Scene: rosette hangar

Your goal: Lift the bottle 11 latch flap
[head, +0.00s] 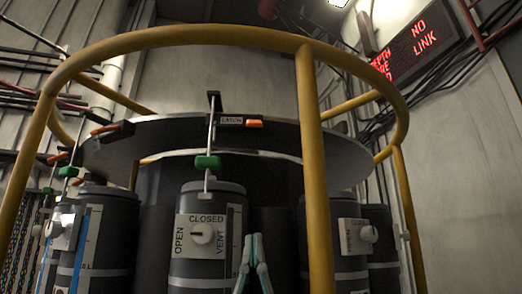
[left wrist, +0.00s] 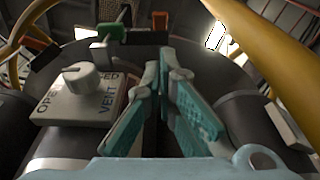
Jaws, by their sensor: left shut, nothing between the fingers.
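A black latch flap with an orange end (head: 240,121) is on the edge of the round grey plate (head: 160,132), above the middle dark bottle (head: 205,262). In the left wrist view a black latch with an orange part (left wrist: 147,37) shows beyond the fingers. No bottle number is readable. My left gripper (head: 253,238) has teal-padded fingers, pointing up, shut and empty. It is below the latch flap, in front of the middle bottle's right side. In the left wrist view its fingertips (left wrist: 164,56) are together, right of the valve knob (left wrist: 80,79). My right gripper is not in view.
A yellow rail ring (head: 180,38) with upright posts (head: 315,170) surrounds the bottles; one post stands right of my left gripper. A green clip on a rod (head: 207,162) hangs above the middle bottle. Other bottles (head: 92,240) stand on both sides.

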